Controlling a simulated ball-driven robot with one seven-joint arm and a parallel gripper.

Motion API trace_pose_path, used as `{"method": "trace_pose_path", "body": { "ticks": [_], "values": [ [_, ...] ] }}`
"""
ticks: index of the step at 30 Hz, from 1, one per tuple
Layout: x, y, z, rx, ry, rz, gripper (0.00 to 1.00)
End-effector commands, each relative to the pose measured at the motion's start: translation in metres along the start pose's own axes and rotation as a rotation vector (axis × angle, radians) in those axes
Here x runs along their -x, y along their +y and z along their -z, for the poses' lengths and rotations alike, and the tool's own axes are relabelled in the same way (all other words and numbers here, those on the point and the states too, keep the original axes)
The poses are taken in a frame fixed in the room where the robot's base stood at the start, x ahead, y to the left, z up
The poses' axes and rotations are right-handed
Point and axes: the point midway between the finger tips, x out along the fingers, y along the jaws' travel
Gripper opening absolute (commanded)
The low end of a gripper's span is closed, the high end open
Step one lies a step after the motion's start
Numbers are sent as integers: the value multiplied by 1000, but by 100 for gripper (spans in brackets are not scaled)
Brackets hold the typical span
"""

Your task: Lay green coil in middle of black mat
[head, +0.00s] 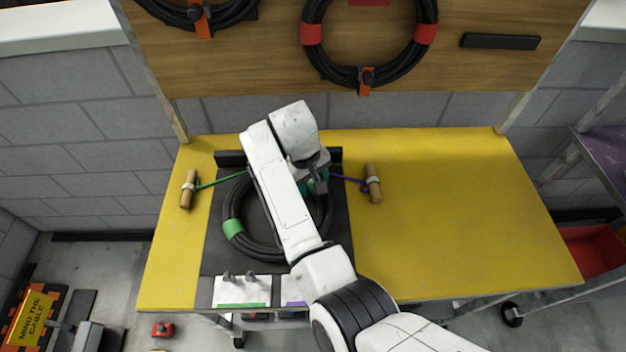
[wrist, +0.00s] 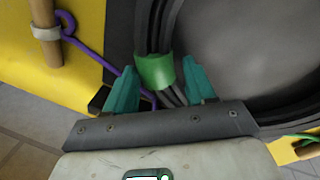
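The black cable coil (head: 250,246) with green bands lies on the black mat (head: 216,262), roughly centred on it. One green band (head: 233,228) shows at the coil's left side. My gripper (head: 318,182) is over the coil's right back side, partly hidden by my arm in the head view. In the wrist view, the teal fingers of my gripper (wrist: 162,85) are spread apart. Another green band (wrist: 155,70) of the coil (wrist: 160,25) is between them, with gaps on both sides. My arm hides part of the coil's right side.
Wooden handles with a green cord (head: 188,189) and a purple cord (head: 373,184) flank the mat. A white plate with pegs (head: 242,290) is at its front. A red-banded coil (head: 312,34) hangs on the wooden board behind. The yellow tabletop (head: 450,220) is clear at right.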

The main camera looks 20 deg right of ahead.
Motion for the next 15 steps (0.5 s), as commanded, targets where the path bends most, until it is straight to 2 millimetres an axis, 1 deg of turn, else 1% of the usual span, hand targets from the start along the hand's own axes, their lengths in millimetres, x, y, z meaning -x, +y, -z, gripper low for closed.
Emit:
{"method": "trace_pose_path", "body": {
  "ticks": [1,5,11,15],
  "values": [
    [-1,0,0,0,-1,0,60],
    [-2,0,-1,0,-3,0,72],
    [-5,0,-3,2,-8,0,72],
    [2,0,-2,1,-5,-1,72]
  ]
}}
